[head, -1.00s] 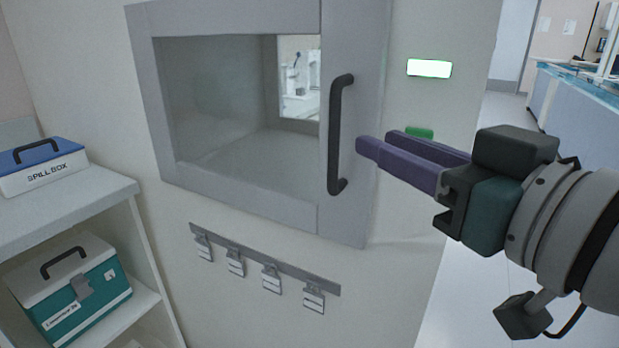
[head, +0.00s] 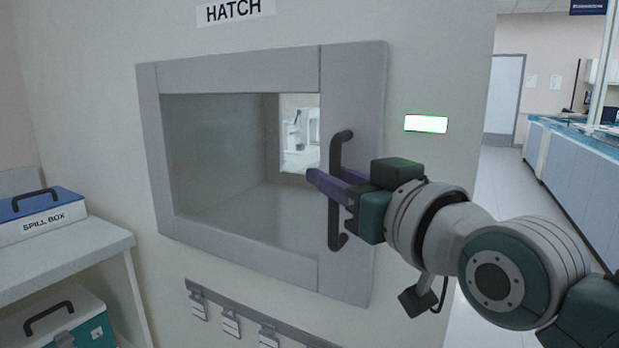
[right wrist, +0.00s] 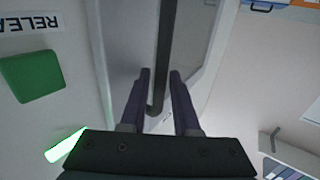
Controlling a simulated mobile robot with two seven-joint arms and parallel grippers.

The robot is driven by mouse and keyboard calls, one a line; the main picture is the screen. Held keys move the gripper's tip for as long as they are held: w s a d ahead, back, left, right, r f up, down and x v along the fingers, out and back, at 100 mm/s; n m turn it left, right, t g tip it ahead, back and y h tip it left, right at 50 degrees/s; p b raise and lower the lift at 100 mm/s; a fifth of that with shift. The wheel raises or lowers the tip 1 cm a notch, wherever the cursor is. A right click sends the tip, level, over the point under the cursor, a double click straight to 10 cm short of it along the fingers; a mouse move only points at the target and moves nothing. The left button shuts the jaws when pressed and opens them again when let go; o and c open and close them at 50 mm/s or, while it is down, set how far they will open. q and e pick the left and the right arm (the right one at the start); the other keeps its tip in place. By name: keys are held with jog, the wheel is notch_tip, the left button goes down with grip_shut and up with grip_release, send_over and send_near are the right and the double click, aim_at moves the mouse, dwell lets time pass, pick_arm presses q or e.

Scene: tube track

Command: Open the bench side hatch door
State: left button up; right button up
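The grey-framed hatch door (head: 240,74) with its glass window is set in the pale bench side wall and looks shut, flush with the wall. Its black vertical handle (head: 336,238) is on the door's right side. My right gripper (head: 318,180) is at the handle, coming from the right. In the right wrist view the handle bar (right wrist: 166,40) runs between the two purple fingers (right wrist: 160,74). The fingers are apart, with a small gap showing on the bar's left. My left gripper is not in view.
A lit white-green indicator (head: 426,124) is right of the door. A green button (right wrist: 32,75) shows in the right wrist view. A shelf (head: 70,255) with a spill box (head: 40,217) stands left. Open floor lies right.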

grip_shut()
dwell(1.4)
